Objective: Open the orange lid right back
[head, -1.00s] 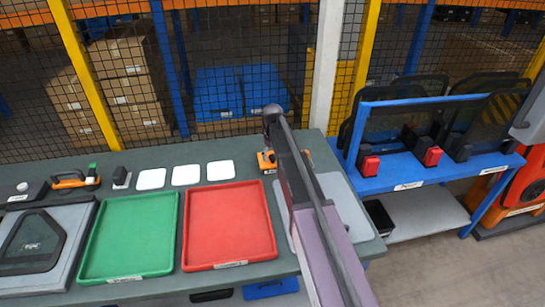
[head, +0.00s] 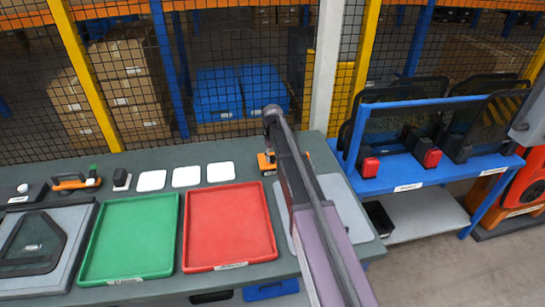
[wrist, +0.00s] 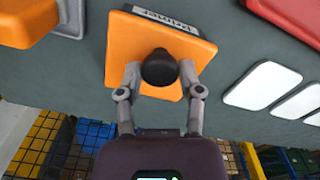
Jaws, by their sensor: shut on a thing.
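The orange lid (wrist: 125,45) lies near the back edge of the bench, with a dark round knob (wrist: 159,66) on it and a labelled strip beside it. My gripper (wrist: 160,76) is over the lid, its two grey fingers shut on the knob from either side. In the head view the orange lid (head: 265,163) shows only in part beside my arm, which hides the fingers and the knob. I cannot tell any gap under the lid.
A second orange thing (wrist: 25,22) is at the wrist view's upper left. White pads (head: 186,176), a red tray (head: 228,225) and a green tray (head: 130,235) lie left of my arm. A mesh fence (head: 225,80) stands behind the bench. A blue rack (head: 400,180) is at right.

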